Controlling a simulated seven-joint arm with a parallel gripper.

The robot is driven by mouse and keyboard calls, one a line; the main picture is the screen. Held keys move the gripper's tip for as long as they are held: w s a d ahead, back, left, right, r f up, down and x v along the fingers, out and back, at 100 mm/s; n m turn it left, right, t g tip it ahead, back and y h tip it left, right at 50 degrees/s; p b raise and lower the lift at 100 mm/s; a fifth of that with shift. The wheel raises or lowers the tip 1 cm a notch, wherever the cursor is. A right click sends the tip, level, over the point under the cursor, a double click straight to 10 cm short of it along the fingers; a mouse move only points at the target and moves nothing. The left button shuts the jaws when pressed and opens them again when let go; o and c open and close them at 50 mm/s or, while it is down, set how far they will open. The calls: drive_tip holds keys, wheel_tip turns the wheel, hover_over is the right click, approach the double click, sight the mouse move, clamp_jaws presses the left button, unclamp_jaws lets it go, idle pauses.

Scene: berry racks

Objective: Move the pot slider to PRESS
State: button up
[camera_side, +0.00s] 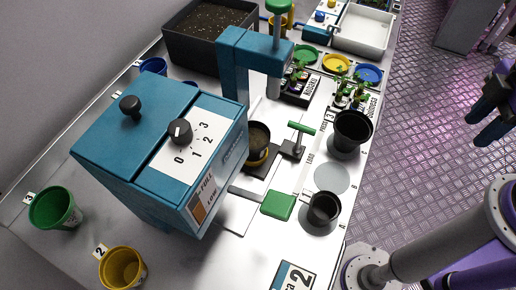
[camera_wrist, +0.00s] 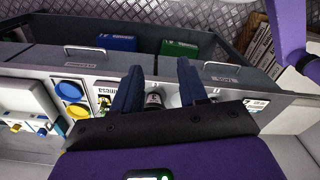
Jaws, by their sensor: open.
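The pot slider is a dark plate (camera_side: 260,176) on a pale track, with a green T-shaped handle (camera_side: 301,128) on its right arm. A soil-filled pot with a yellow lower band (camera_side: 257,145) stands on it. The handle's foot is beside the LOAD label (camera_side: 310,158). The PRESS label (camera_side: 323,126) is farther back, towards the blue press (camera_side: 234,62) with its grey plunger. My gripper (camera_side: 488,112) is open and empty at the right edge, well away from the slider. Its dark fingers also show in the wrist view (camera_wrist: 158,88), where the slider is not seen.
A blue dispenser with a dial (camera_side: 180,130) stands left of the track. Black pots (camera_side: 351,132) stand along the bench's right edge, with a green pad (camera_side: 278,205) nearby. Seedlings (camera_side: 298,78) are behind the handle. The floor between my gripper and the bench is clear.

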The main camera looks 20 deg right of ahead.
drive_tip(key=c, duration=0.5)
drive_tip(key=shift+w+a+r, duration=0.1)
drive_tip(key=shift+w+a, duration=0.15)
drive_tip(key=shift+a, duration=0.1)
clamp_jaws()
drive_tip(key=w+a+r+n+t+h, duration=0.1)
drive_tip(key=w+a+n, duration=0.3)
drive_tip(key=a, duration=0.7)
drive_tip(key=w+a+r+n+h, duration=0.1)
drive_tip(key=a+r+n, duration=0.1)
drive_tip(key=a+n, duration=0.65)
drive_tip(key=w+a+r+n+t+h, duration=0.1)
drive_tip(key=w+a+n, duration=0.15)
drive_tip(key=a, duration=1.05)
drive_tip(key=w+d+f, duration=0.5)
drive_tip(key=f, duration=0.5)
drive_tip(key=shift+w+f+m, duration=0.15)
drive_tip(key=shift+m, duration=0.15)
